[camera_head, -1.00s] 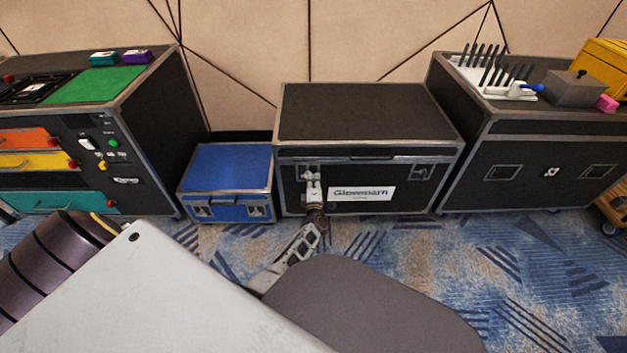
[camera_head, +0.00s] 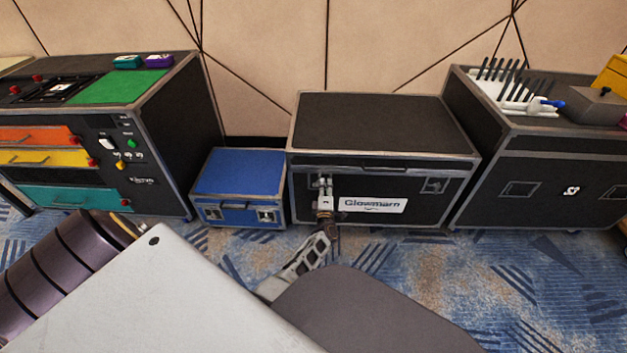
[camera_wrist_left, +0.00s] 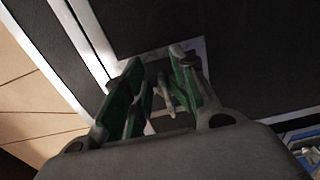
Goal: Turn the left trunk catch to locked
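The black trunk (camera_head: 375,122) with metal edges and a "Glowmarn" label (camera_head: 373,205) stands on the carpet, lid closed. My left gripper (camera_head: 325,183) is at the left part of its front, over the left catch, which it mostly hides in the head view. In the left wrist view the green-padded fingers (camera_wrist_left: 160,72) are apart, with the metal left catch (camera_wrist_left: 163,98) between them. I cannot tell whether either finger touches it, nor how the catch is turned. The right catch (camera_head: 436,185) is free on the right of the front. My right gripper is not in view.
A blue case (camera_head: 240,174) stands close to the trunk's left side. A dark cabinet with coloured drawers (camera_head: 45,158) is further left, and another black case (camera_head: 545,175) is close on the right. Patterned carpet (camera_head: 430,260) lies open in front.

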